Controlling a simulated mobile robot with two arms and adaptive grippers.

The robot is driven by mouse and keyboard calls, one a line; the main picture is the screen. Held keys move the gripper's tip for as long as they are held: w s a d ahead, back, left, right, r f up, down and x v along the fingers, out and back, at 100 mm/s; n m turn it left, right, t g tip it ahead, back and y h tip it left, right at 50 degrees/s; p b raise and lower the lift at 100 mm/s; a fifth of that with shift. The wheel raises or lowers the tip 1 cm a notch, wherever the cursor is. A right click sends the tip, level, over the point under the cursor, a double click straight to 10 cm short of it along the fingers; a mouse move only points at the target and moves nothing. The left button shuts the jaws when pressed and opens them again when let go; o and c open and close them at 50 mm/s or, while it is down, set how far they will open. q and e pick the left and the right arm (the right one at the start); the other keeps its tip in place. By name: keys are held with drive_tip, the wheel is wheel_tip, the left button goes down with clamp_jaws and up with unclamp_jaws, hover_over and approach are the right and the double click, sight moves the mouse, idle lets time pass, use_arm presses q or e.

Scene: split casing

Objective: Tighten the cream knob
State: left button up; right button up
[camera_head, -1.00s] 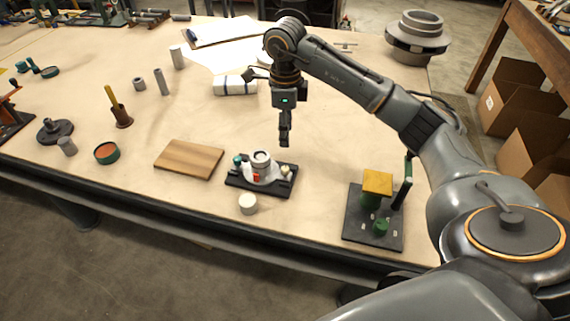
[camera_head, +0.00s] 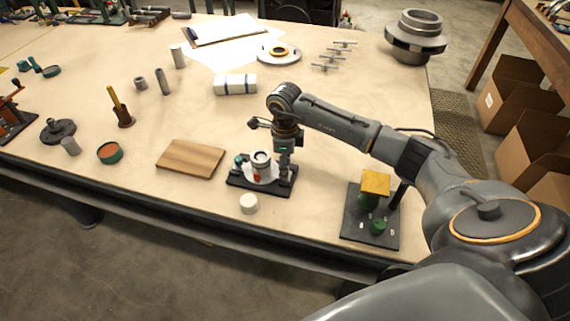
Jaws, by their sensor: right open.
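The split casing (camera_head: 261,160) is a small grey-white body on a black base plate (camera_head: 240,184) near the table's front edge. A teal knob (camera_head: 239,161) is at its left, and a small red part shows at its front. My right gripper (camera_head: 284,181) points straight down over the right end of the base plate. It is open, with its fingertips low beside the casing. The cream knob is hidden behind the fingers there; I cannot tell whether they touch it. My left gripper is not in view.
A wooden board (camera_head: 191,159) lies to the left. A dark stand with a yellow-topped block (camera_head: 375,184) is to the right, below my arm.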

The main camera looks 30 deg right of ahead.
drive_tip(key=shift+c, duration=0.2)
clamp_jaws()
